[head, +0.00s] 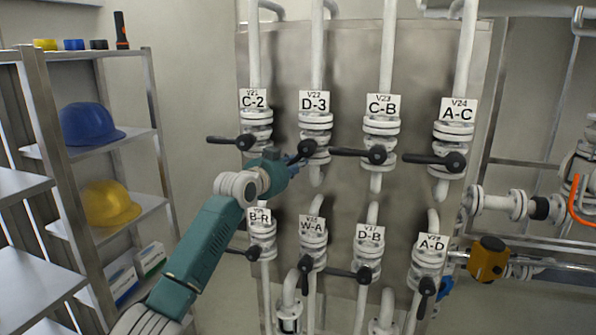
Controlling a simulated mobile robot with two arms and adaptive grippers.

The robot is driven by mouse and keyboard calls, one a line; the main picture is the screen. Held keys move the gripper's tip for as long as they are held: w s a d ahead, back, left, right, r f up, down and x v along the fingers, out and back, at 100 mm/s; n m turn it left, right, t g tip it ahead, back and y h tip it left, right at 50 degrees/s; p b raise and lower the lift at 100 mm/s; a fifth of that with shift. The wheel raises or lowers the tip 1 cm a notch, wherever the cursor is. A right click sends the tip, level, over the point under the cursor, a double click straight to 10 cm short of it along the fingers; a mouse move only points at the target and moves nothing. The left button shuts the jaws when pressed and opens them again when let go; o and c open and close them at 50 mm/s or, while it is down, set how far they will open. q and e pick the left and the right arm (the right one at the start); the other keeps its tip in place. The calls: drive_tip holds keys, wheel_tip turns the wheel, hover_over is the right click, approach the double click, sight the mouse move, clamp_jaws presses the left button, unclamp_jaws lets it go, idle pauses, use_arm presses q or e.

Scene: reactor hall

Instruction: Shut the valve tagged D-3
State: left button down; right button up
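The valve tagged D-3 (315,122) is second from the left in the upper row, with its white tag (315,101) above the flanged body. Its dark lever has a round hub (308,147) at the front, and what shows of the lever slants down and left from there. My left gripper (299,158) is at this lever, just below and left of the hub, with the teal arm reaching up from the lower left. The gripper overlaps the lever and hides its outer part. Whether the fingers are closed on it cannot be made out. My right gripper is not in view.
Neighbouring valves C-2 (257,118) and C-B (381,126) have levers pointing left; C-B's lever (358,154) ends close to D-3. Valve W-A (313,240) sits below, its lever down. A shelf with helmets (88,124) stands left.

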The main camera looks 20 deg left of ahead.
use_arm(q)
drive_tip(key=shift+a+r+m+y+p, duration=0.3)
drive_tip(key=shift+a+r+m+p, duration=0.35)
drive_tip(key=shift+r+m, duration=0.15)
drive_tip(key=r+m+p, duration=0.1)
drive_tip(key=m+p, duration=0.1)
drive_tip(key=a+r+m+y+p, duration=0.1)
drive_tip(key=m+p, duration=0.1)
drive_tip(key=p, duration=0.1)
drive_tip(key=shift+a+r, duration=0.15)
drive_tip(key=shift+r, duration=0.15)
drive_tip(key=shift+a+r+m+y+p, duration=0.1)
drive_tip(key=shift+r+m+y+p, duration=0.3)
drive_tip(key=shift+m+p, duration=0.6)
drive_tip(key=shift+r+m+p, duration=0.15)
drive_tip(key=shift+m+p, duration=0.25)
drive_tip(key=shift+p, duration=0.1)
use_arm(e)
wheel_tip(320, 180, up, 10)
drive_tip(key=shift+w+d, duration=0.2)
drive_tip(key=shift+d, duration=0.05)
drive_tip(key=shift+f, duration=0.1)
use_arm(q)
drive_tip(key=c, duration=1.4)
unclamp_jaws()
drive_tip(key=shift+w, duration=0.1)
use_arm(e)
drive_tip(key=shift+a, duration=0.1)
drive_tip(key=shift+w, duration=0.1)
